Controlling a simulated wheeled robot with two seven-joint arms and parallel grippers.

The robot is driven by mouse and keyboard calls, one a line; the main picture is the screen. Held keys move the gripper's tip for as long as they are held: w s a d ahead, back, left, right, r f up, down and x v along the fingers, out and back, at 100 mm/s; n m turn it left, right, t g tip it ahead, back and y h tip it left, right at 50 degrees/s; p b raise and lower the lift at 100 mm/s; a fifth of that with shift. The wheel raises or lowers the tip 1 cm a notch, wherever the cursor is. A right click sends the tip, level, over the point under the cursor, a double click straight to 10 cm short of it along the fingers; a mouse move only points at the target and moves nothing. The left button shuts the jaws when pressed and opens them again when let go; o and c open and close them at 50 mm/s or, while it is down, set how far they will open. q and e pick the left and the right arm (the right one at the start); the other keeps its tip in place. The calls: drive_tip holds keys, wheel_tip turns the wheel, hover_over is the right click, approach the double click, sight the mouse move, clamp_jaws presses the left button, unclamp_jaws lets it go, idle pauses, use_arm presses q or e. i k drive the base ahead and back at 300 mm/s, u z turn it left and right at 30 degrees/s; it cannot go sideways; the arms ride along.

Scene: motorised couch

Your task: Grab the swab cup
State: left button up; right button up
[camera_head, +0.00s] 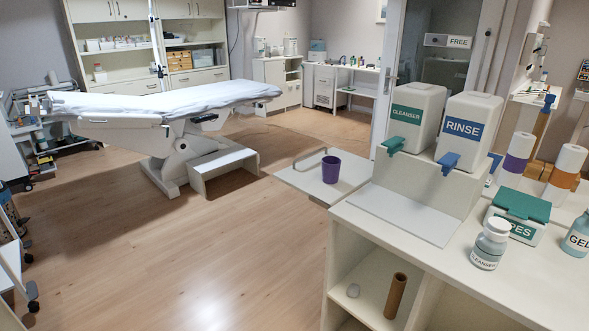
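A purple cup (331,169) stands upright on a pale side tray (300,178) at the left end of the counter. It is the only open cup I can make out, and it carries no readable label. I cannot see inside it. Neither of my grippers is in view.
White dispensers labelled CLEANSER (415,118) and RINSE (467,128) stand on a riser right of the cup. A green-lidded box (518,214), a labelled bottle (490,245) and paper rolls share the counter (450,262). A treatment couch (165,105) stands behind. Open floor lies left.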

sight(330, 166)
drive_tip(key=u, duration=0.65)
drive_tip(key=i, duration=0.65)
drive_tip(key=u, duration=0.3)
